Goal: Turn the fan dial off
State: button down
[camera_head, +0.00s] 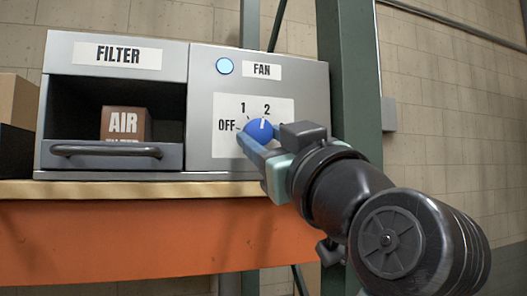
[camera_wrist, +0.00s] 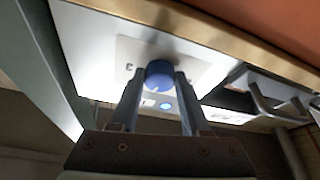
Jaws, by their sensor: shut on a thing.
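The blue fan dial (camera_head: 259,130) sits on the white scale plate of the grey fan panel (camera_head: 215,100), with OFF, 1 and 2 marked around it. The dial's white pointer mark points up, close to the 2. My gripper (camera_head: 258,137) is shut on the dial, and its fingers cover the lower right of the plate. In the wrist view the dial (camera_wrist: 159,75) sits between the two fingertips (camera_wrist: 157,82). A round light (camera_head: 225,66) beside the FAN label glows pale blue.
Left of the panel is an open filter bay with a dark handle (camera_head: 106,151) and a brown AIR box (camera_head: 125,124) inside. The unit stands on a shelf with an orange beam (camera_head: 130,240). A green post (camera_head: 350,70) rises close to the right.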

jog(key=n, duration=0.1)
jog(key=n+g+y+b, duration=0.1)
jog(key=n, duration=0.3)
jog(key=shift+w+d+g+y+b, duration=0.1)
jog(key=shift+d+g+y+b, duration=0.2)
jog(key=shift+b, duration=0.1)
jog(key=n+g, duration=0.1)
jog(key=n, duration=0.1)
jog(key=n+y, duration=0.1)
jog(key=n, duration=0.1)
jog(key=n+g, duration=0.1)
jog(key=n, duration=0.1)
jog(key=shift+d+r+g, duration=0.1)
jog(key=shift+r+g, duration=0.2)
jog(key=n, duration=0.1)
jog(key=n+g+p, duration=0.1)
jog(key=n, duration=0.3)
jog(key=shift+r+g+p, duration=0.3)
jog(key=shift+p, duration=0.05)
jog(key=n+g+p, duration=0.1)
jog(key=n+p, duration=0.1)
jog(key=n, duration=0.1)
jog(key=shift+n+h, duration=0.3)
jog(key=shift+n, duration=0.1)
jog(key=shift+c, duration=1.9)
grip_release()
